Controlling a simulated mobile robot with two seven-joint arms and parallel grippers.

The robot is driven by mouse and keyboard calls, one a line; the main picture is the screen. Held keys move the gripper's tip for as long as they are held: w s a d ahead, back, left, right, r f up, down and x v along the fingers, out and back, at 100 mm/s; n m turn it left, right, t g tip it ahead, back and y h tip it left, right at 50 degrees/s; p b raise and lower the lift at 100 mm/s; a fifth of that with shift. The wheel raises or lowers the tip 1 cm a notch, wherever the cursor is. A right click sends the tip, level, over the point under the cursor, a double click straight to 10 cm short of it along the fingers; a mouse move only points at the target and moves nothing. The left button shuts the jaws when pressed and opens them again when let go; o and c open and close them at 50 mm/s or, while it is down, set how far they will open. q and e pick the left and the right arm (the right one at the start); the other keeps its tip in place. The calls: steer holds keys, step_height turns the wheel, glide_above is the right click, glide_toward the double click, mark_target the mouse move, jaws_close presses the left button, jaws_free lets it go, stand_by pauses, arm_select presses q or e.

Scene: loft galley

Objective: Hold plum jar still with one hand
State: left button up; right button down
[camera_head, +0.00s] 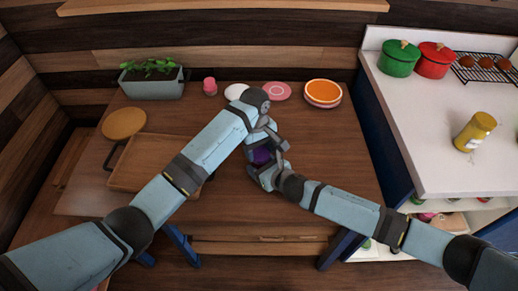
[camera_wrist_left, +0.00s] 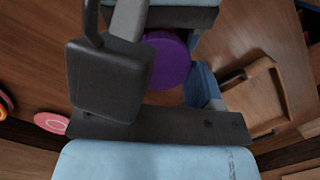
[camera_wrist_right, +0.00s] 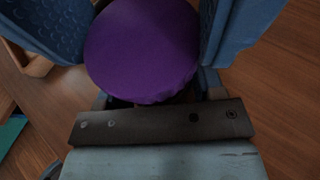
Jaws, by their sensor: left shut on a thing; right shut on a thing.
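The plum jar (camera_head: 262,156) is on the wooden table in the head view, mostly hidden by my two grippers. My left gripper (camera_head: 269,143) reaches it from the far side and is shut on it. My right gripper (camera_head: 264,170) is shut on it from the near side. In the right wrist view the jar's round purple top (camera_wrist_right: 142,48) shows between the two blue fingers. In the left wrist view part of the purple top (camera_wrist_left: 168,60) shows behind the dark gripper parts. I cannot tell whether each gripper holds the lid or the body.
A wooden tray (camera_head: 120,184) and round board (camera_head: 123,123) lie left. A planter (camera_head: 152,90), small pink jar (camera_head: 210,86), plates (camera_head: 277,91) and orange bowl (camera_head: 323,92) line the back. The right counter holds green (camera_head: 398,60) and red pots (camera_head: 433,62) and a yellow jar (camera_head: 474,132).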

arm_select(q)
steer(key=shift+f+m, duration=0.1)
steer(key=shift+m, duration=0.9)
arm_select(e)
steer(key=shift+w+d, duration=0.2)
arm_select(q)
steer(key=shift+s, duration=0.1)
steer(key=o, duration=1)
arm_select(e)
steer(key=shift+s, duration=0.1)
steer(key=shift+a, duration=0.1)
arm_select(q)
steer(key=shift+r, duration=2.35)
steer(key=shift+o, duration=0.3)
